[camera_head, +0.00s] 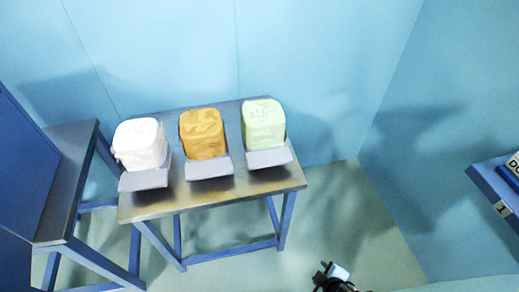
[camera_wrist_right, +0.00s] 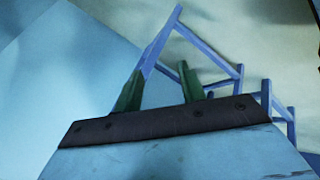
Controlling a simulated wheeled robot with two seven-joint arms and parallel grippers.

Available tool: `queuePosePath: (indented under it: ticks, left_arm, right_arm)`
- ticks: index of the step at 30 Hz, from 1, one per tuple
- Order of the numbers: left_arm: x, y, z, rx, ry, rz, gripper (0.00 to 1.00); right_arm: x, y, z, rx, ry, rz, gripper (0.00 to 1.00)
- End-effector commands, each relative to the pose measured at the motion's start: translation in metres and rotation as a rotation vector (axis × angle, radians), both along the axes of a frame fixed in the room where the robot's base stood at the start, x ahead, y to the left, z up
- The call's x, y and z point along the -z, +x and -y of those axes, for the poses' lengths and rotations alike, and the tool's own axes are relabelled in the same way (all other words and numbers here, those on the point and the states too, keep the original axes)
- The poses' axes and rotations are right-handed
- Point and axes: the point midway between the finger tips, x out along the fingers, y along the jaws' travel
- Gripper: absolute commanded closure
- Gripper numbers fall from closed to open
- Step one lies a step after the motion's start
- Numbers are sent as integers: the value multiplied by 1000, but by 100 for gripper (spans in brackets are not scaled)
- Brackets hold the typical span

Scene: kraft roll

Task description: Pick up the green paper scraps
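The green paper scraps (camera_head: 263,122) form a pale green, rounded block at the right end of a metal-topped table, behind a grey tilted plate (camera_head: 268,158). In the head view, part of one gripper (camera_head: 325,268) shows at the bottom edge, below and in front of the table and well apart from the scraps; it appears to be my right one. In the right wrist view, my right gripper's two green fingers (camera_wrist_right: 160,85) stand apart with nothing between them. The scraps are not visible there. My left gripper is not in view.
A white block (camera_head: 140,143) and an orange block (camera_head: 203,133) stand left of the green one, each behind a grey plate. The table (camera_head: 240,186) has blue legs. Another blue-framed table stands at left, and a blue shelf (camera_head: 495,190) at right. The floor between is clear.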

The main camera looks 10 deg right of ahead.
Motion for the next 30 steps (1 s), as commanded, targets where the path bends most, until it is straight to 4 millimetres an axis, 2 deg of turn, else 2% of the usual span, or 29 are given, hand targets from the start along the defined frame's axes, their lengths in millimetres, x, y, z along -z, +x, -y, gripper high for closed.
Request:
queuePosePath:
  ticks: [1,3,6,9,12,15,18,23,30]
  left_arm:
    - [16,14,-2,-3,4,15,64]
    - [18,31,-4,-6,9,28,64]
    - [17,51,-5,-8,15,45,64]
    - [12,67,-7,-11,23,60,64]
    - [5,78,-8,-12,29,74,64]
    - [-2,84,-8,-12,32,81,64]
    - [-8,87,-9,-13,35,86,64]
    - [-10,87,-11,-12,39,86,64]
    - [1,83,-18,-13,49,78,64]
  right_arm:
    - [1,30,-6,-75,-51,92,60]
    - [-19,64,-15,-166,-129,216,60]
    - [-56,103,-29,-276,-247,397,60]
    - [-98,129,-43,-353,-360,571,60]
    - [-138,142,-56,-398,-458,720,60]
    - [-171,145,-64,-419,-530,830,60]
    - [-192,146,-69,-428,-574,897,60]
    - [-206,156,-72,-430,-600,934,60]
    - [-208,201,-75,-430,-600,934,60]
